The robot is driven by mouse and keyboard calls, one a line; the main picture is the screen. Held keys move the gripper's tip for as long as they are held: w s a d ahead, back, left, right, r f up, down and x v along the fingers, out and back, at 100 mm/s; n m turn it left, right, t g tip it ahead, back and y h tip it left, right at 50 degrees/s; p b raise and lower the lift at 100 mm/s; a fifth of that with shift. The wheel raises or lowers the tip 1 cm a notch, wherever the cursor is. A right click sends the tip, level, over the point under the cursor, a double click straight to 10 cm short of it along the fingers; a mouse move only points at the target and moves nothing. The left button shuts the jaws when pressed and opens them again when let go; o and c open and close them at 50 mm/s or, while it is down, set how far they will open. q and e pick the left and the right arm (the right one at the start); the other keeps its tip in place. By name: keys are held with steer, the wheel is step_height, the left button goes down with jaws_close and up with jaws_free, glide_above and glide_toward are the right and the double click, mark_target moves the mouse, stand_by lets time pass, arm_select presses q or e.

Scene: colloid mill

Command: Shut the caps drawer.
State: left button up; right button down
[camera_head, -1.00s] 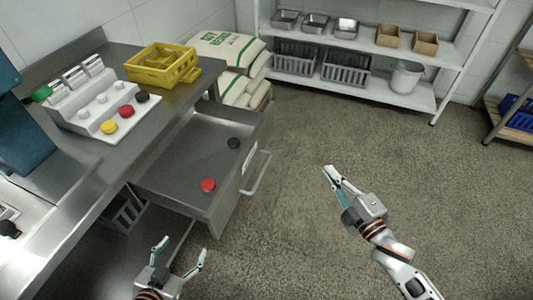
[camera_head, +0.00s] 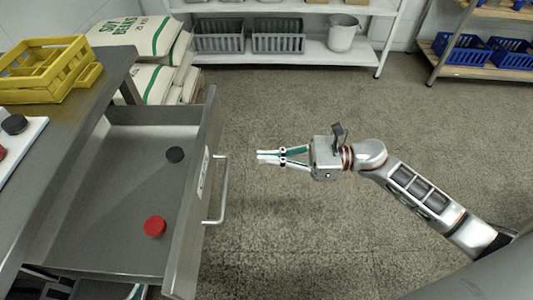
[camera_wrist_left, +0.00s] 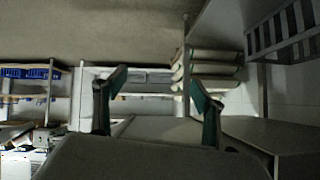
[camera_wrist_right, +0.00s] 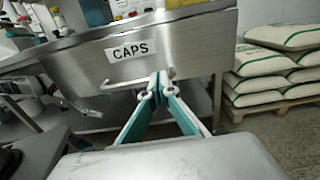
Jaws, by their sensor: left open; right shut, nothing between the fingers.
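The caps drawer (camera_head: 189,220) is pulled out from the steel bench in the head view. A red cap (camera_head: 155,226) and a black cap (camera_head: 175,154) lie inside. Its bar handle (camera_head: 223,190) is on the front. My right gripper (camera_head: 263,157) is shut and empty, to the right of the drawer front and apart from the handle. In the right wrist view its fingertips (camera_wrist_right: 158,88) point at the drawer front (camera_wrist_right: 185,48), below the CAPS label (camera_wrist_right: 130,50). My left gripper (camera_wrist_left: 160,82) is open and empty; only a bit shows at the head view's bottom edge.
A yellow crate (camera_head: 48,68) stands on the bench (camera_head: 62,115). Stacked sacks (camera_head: 140,38) lie behind the drawer. A shelf with grey crates (camera_head: 278,40) and a white bucket (camera_head: 342,33) is at the back. The floor right of the drawer is clear.

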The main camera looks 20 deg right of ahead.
mark_target(210, 157)
steer(key=x, duration=1)
steer(key=shift+w+a+f+p, duration=0.1)
steer(key=shift+w+a+p, duration=0.05)
steer(key=shift+a+p, duration=0.2)
arm_select(q)
steer(key=shift+a, duration=0.1)
steer(key=shift+f, duration=0.1)
arm_select(e)
steer(key=shift+a, duration=0.1)
